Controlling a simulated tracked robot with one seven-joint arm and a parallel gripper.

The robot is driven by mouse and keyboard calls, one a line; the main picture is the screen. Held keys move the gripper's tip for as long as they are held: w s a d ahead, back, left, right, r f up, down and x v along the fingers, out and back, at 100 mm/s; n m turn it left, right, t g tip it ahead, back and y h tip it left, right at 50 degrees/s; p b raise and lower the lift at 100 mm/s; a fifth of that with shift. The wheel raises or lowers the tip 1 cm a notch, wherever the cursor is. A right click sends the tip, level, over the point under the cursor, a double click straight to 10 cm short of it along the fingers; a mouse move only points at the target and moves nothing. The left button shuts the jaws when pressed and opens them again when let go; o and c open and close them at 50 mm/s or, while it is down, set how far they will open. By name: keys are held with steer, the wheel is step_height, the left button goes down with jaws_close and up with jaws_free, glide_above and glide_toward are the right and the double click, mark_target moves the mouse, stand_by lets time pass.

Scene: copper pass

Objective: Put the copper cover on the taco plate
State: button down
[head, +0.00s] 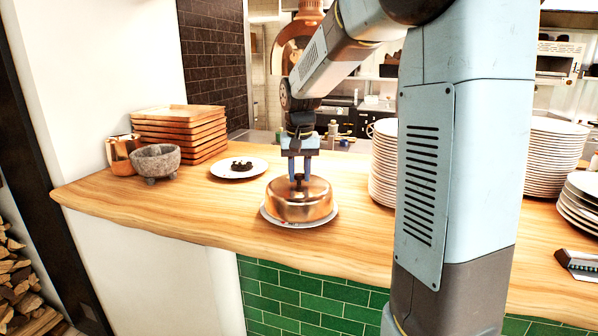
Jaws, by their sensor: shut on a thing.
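The copper cover (299,204) is a shiny round dome with a dark knob on top. It sits over a white plate (270,217) near the front edge of the wooden counter, and the plate's rim shows around it. Small red and green bits show at the cover's lower edge, and what lies under it is mostly hidden. My gripper (299,180) points straight down above the cover, its fingers shut on the knob. I cannot tell whether the cover's rim rests fully on the plate.
A white plate with dark food (239,168) lies behind, to the left. A stone bowl (155,162), a copper mug (122,155) and stacked wooden trays (180,130) stand at the left. Plate stacks (384,160) stand to the right. The counter's front left (165,205) is clear.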

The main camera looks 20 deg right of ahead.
steer(key=shift+f, duration=0.1)
stand_by(0.7)
steer(key=c, duration=0.7)
jaws_free()
steer(key=shift+c, duration=0.2)
steer(key=shift+o, duration=0.4)
steer(key=o, duration=0.5)
steer(key=shift+r, duration=2.5)
